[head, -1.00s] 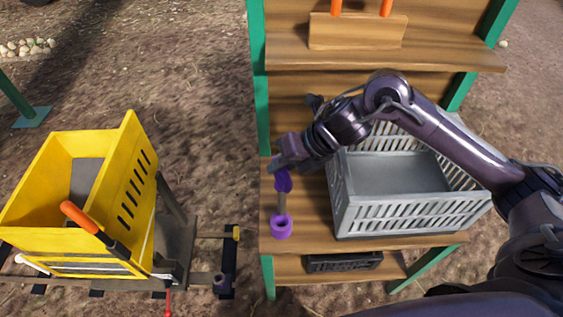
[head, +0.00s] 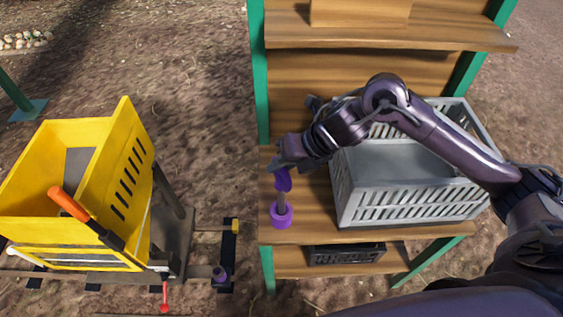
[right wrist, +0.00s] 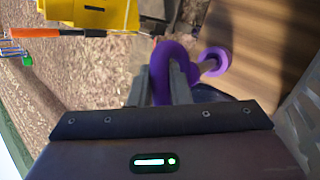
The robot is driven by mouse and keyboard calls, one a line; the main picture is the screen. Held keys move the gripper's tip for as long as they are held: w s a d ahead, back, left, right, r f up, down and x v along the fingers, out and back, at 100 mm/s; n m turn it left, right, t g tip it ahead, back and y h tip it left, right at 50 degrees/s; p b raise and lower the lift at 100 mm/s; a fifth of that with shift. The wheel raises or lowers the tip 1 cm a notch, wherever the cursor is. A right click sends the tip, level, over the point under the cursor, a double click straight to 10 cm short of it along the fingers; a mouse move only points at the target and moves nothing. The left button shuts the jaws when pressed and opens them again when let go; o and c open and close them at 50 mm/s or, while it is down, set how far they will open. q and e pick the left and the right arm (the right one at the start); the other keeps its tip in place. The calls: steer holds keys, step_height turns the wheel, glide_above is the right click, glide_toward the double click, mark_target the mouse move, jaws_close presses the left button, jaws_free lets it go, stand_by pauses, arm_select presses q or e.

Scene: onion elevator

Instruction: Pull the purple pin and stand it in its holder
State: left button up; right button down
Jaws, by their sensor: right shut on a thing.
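The purple pin (head: 284,180) has a purple head and a grey shaft. My right gripper (head: 284,165) is shut on its head; the right wrist view shows the head (right wrist: 172,62) between the fingers (right wrist: 163,85). The pin hangs roughly upright, with its shaft over the purple ring-shaped holder (head: 282,217) on the wooden shelf. The shaft's lower end meets the ring in the picture; I cannot tell how deep it is inside. The holder also shows in the right wrist view (right wrist: 215,61). My left gripper is not in view.
A grey slatted crate (head: 400,205) stands on the shelf (head: 310,225) right of the holder, below my right arm. A yellow bin (head: 125,180) with an orange-handled lever (head: 68,203) stands at left. A black crate (head: 345,254) is on the lower shelf.

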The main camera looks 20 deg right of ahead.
mark_target(281, 178)
steer(key=shift+f+b, duration=1.95)
steer(key=shift+f, duration=0.35)
steer(key=c, duration=1.3)
jaws_free()
steer(key=b+v, duration=0.1)
steer(key=v, duration=0.6)
steer(key=shift+s+d+r, duration=0.2)
steer(key=shift+d, duration=0.05)
